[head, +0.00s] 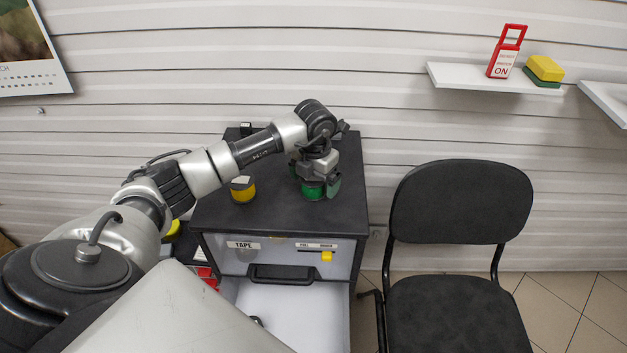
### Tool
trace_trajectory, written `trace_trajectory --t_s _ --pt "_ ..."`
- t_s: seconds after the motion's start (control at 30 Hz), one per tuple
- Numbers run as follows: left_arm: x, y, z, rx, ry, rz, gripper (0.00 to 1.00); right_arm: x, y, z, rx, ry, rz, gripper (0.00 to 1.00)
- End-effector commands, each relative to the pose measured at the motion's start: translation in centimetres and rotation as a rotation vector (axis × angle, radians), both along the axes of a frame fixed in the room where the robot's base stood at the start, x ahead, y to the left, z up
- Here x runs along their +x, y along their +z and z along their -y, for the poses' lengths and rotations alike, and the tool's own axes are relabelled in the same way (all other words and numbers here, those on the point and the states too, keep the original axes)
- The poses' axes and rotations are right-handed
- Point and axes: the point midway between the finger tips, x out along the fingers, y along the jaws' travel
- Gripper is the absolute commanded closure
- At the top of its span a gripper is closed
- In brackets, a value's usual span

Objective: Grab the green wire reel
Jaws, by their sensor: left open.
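The green wire reel (313,190) stands on the black top of the cabinet (275,212), toward its right side. My left gripper (316,183) is over the reel, pointing down, with its dark fingers on either side of it. The gripper is open. The fingers and wrist hide the upper part of the reel, and I cannot tell whether the fingers touch it. My right gripper is not in view.
A yellow reel (243,190) stands left of the green one on the cabinet top. Below, a drawer (285,315) is pulled open. A black chair (460,215) stands to the right. A wall shelf (465,77) holds a red tag and a sponge.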

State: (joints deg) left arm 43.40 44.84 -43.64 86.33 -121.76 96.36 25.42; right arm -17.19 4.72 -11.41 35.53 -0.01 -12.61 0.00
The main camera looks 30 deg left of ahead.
Motion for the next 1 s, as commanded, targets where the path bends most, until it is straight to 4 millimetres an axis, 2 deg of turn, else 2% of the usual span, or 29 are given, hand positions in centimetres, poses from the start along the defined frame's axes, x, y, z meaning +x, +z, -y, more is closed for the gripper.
trace_trajectory --t_s 0.1,0.3,0.7,1.0 --pt "-0.02 -0.77 0.04 0.000 -0.002 0.000 0.03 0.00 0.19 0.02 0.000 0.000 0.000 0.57" --pt "-0.01 -0.85 0.03 0.000 -0.001 0.001 0.03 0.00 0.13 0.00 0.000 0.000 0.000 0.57" --pt "0.01 -0.75 0.00 0.000 -0.001 0.002 0.61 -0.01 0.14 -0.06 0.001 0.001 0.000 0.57" --pt "0.04 -0.48 -0.01 0.001 -0.001 0.003 0.61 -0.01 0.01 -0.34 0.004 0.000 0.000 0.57"
